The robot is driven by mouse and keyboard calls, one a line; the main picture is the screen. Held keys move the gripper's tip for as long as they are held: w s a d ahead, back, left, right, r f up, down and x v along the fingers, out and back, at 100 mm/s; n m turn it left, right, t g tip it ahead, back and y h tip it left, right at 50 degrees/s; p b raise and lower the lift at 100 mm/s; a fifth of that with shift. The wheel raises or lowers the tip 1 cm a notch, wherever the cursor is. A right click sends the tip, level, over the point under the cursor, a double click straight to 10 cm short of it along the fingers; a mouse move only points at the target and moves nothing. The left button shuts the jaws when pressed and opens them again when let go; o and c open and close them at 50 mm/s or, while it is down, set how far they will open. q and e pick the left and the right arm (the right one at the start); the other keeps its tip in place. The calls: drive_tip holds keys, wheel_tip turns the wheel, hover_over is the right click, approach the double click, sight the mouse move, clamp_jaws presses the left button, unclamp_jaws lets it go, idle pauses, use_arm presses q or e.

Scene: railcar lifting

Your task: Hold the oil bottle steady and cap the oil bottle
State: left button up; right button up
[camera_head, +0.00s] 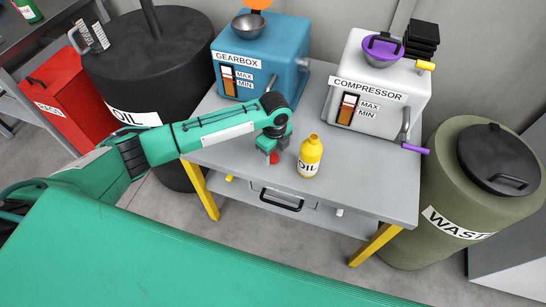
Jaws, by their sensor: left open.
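The yellow oil bottle (309,158), with a white "OIL" label, stands upright on the grey table (370,180) near its front edge. Its top is yellow and no separate cap shows on it. My left gripper (271,152) points down over the table just left of the bottle, apart from it, and is open. A small red thing (274,158), possibly the cap, shows at its fingertips. I cannot tell whether it rests on the table. My right gripper is not in view.
A blue gearbox (262,55) and a white compressor (372,75) stand at the back of the table. A black oil drum (150,60) is left, an olive waste drum (480,185) right.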

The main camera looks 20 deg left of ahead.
sight(274, 158)
use_arm(q)
drive_tip(key=shift+f, duration=0.85)
drive_tip(key=c, duration=1)
drive_tip(key=shift+c, duration=0.3)
drive_tip(key=shift+r, duration=0.25)
wheel_tip(274, 158, up, 19)
drive_tip(key=shift+r+b, duration=0.2)
drive_tip(key=shift+b, duration=0.1)
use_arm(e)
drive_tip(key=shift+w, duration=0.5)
